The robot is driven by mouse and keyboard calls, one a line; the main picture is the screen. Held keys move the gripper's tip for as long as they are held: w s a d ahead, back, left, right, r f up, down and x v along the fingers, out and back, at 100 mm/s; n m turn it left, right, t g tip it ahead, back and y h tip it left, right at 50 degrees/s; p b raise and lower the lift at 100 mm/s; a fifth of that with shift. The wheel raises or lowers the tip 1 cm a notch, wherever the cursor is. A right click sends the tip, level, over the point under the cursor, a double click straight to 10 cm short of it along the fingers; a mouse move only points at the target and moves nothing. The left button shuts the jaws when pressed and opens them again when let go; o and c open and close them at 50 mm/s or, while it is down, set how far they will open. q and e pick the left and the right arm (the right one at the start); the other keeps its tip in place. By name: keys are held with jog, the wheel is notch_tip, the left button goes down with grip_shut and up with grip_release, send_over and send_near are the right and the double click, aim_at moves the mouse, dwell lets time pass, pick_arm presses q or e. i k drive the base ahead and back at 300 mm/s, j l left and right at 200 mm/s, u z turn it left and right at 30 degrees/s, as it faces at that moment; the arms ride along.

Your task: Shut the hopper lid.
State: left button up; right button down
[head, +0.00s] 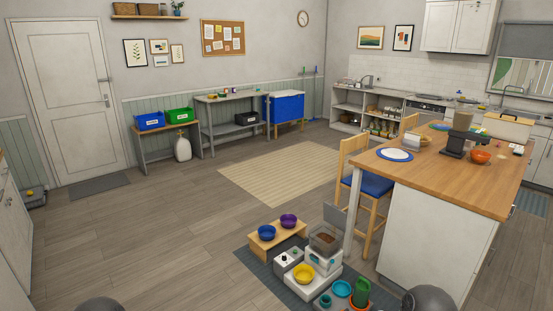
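A pet feeder stands on the dark floor mat at the bottom centre, with a white body (323,261) and a see-through hopper (325,239) on top. Brown contents show inside the hopper. A grey flat panel, which looks like the hopper lid (335,216), stands raised at the hopper's back edge, so the hopper's top looks open. A yellow bowl (303,272) sits on the white base in front of the feeder. Neither gripper is in view; only dark rounded parts of my arms show at the bottom edge.
A wooden stand (278,241) with blue and purple bowls is left of the feeder. A small white box (288,260) stands beside it. Teal bowls and a green scoop-like item (361,291) are at front right. The wooden-topped island (450,170) and chair (362,195) are close on the right. Open floor lies left.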

aim_at(336, 217)
jog(key=i+j+u, duration=0.2)
jog(key=i+u, duration=0.2)
jog(key=i, duration=0.3)
jog(key=i+u, duration=0.35)
jog(key=i, duration=0.35)
jog(key=i+l+u, duration=0.25)
jog(key=i+u, duration=0.15)
jog(key=i, duration=0.25)
jog(key=i+l+z, duration=0.1)
jog(key=i+z, duration=0.65)
jog(key=i, duration=0.2)
jog(key=i+j+z, duration=0.2)
jog(key=i+z, duration=0.2)
jog(key=i+j+z, duration=0.35)
jog(key=i, duration=0.15)
jog(key=i+l+z, duration=0.1)
jog(key=i+z, duration=0.7)
jog(key=i, duration=0.15)
